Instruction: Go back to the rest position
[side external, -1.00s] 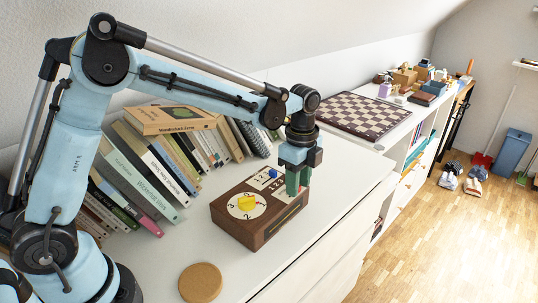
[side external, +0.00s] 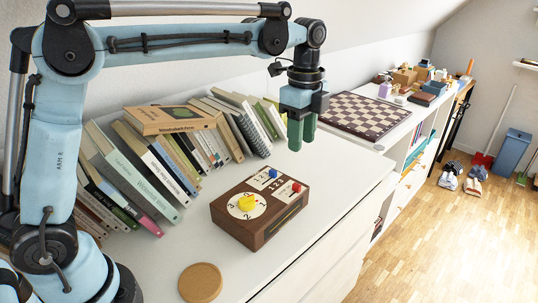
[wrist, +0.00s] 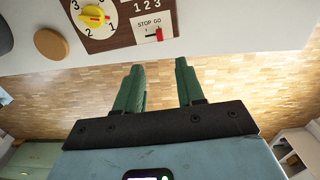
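My gripper (side external: 302,131) is in the air above the white dresser top, higher than the wooden control box (side external: 262,222) and behind it. Its two green fingers are apart with nothing between them, as the wrist view also shows (wrist: 160,85). The box has a white dial with a yellow knob (side external: 246,203), a blue switch (side external: 273,173) and a red switch (side external: 296,187). In the wrist view the red switch (wrist: 159,34) sits under the words STOP GO, toward the GO side. No part of the box touches my gripper.
A row of books (side external: 150,170) leans along the wall, with one lying flat on top (side external: 170,119). A round cork coaster (side external: 200,282) lies in front of the box. A chessboard (side external: 365,115) lies at the back right. The air around my gripper is clear.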

